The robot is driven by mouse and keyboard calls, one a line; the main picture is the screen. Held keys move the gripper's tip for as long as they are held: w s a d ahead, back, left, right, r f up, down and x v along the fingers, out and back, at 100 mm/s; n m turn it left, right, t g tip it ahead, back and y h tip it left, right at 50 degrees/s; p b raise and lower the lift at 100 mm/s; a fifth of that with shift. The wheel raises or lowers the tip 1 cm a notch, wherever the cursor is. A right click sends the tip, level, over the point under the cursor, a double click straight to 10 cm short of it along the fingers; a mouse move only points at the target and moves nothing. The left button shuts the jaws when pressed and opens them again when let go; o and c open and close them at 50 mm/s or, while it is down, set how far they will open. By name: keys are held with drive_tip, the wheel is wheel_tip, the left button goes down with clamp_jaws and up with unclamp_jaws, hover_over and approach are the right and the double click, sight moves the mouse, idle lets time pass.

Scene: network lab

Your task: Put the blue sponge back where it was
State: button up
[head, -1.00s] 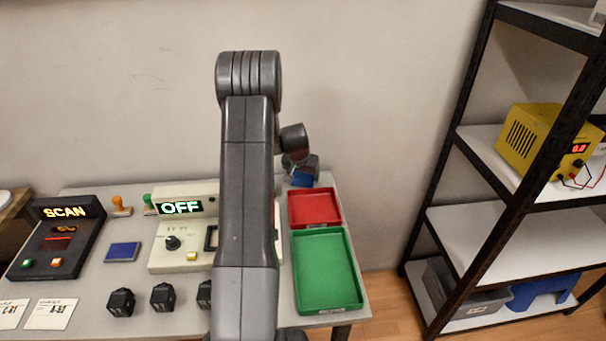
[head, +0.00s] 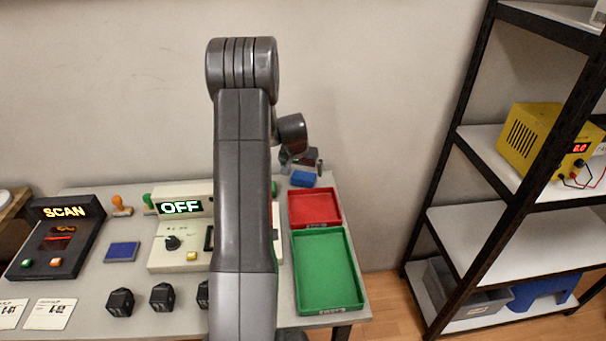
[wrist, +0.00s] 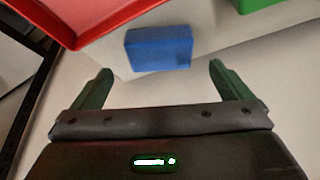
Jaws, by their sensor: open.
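The blue sponge (head: 303,178) lies on the table at its back right, just behind the red tray (head: 314,209). In the wrist view the sponge (wrist: 159,48) is a blue block ahead of the fingertips, with the red tray (wrist: 95,22) to its left. My gripper (wrist: 160,80) is open and empty, its two dark green fingers spread wider than the sponge and apart from it. In the head view my gripper (head: 304,163) is above and behind the sponge, partly hidden by my arm.
A green tray (head: 328,270) stands in front of the red one. A device reading OFF (head: 180,240), a SCAN device (head: 62,240), a flat blue pad (head: 122,252), stamps and several black blocks (head: 162,297) occupy the left and middle. A shelf rack (head: 500,170) stands at the right.

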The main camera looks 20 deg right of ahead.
drive_tip(key=v, duration=0.8)
